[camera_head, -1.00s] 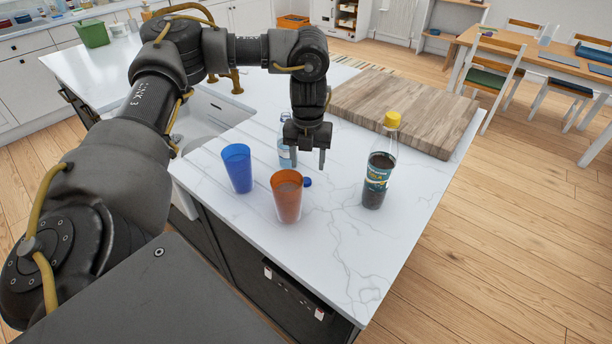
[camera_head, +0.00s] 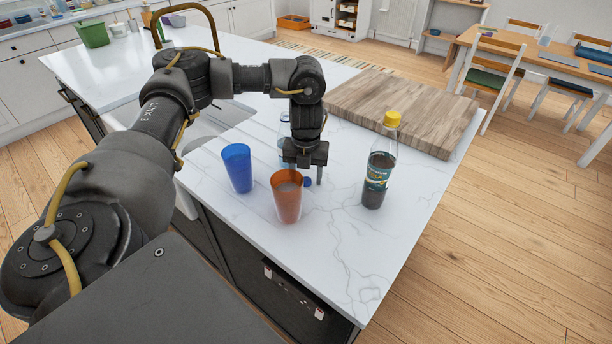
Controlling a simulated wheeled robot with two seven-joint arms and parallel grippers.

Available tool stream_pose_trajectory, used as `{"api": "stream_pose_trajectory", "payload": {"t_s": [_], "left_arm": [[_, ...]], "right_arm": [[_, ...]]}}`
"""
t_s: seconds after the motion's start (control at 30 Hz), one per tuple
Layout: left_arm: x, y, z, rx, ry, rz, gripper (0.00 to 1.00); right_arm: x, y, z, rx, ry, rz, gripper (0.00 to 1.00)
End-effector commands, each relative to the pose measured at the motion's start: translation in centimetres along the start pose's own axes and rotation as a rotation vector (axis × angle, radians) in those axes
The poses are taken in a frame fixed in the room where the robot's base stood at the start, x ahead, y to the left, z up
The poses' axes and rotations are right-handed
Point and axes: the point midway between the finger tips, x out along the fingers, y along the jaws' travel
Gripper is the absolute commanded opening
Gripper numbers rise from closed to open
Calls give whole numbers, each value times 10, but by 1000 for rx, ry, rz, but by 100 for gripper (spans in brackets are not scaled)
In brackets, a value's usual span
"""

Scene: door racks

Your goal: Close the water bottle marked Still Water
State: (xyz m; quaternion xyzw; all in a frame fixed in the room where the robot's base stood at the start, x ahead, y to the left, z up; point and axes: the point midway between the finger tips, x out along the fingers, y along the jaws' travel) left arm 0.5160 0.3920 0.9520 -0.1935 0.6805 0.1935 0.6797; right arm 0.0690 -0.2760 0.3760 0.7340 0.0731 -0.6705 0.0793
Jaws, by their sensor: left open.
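A clear, pale blue bottle (camera_head: 283,150) stands on the counter, mostly hidden behind my left gripper; its label cannot be read and its top is hard to make out. A small blue cap (camera_head: 307,182) lies on the counter just right of the orange cup. My left gripper (camera_head: 309,174) is open and points down low over the counter at the cap. Its right finger shows beside the cap; the other is hard to see. I cannot tell whether it touches the cap. My right gripper is not in view.
An orange cup (camera_head: 287,200) stands right in front of the left gripper, and a blue cup (camera_head: 238,168) stands to its left. A dark drink bottle with a yellow cap (camera_head: 378,165) stands to the right. A wooden board (camera_head: 405,108) lies behind. The counter's front right is clear.

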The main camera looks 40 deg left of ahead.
Motion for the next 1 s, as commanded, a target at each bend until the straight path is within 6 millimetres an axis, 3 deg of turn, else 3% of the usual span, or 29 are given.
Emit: {"api": "stream_pose_trajectory", "payload": {"t_s": [0.27, 0.63, 1.0], "left_arm": [[0, 0, 0, 0, 0, 0, 53], [0, 0, 0, 0, 0, 0, 6], [-4, 0, 0, 0, -1, 0, 6]], "right_arm": [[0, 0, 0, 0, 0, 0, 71], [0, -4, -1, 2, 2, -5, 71], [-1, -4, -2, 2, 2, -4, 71]]}}
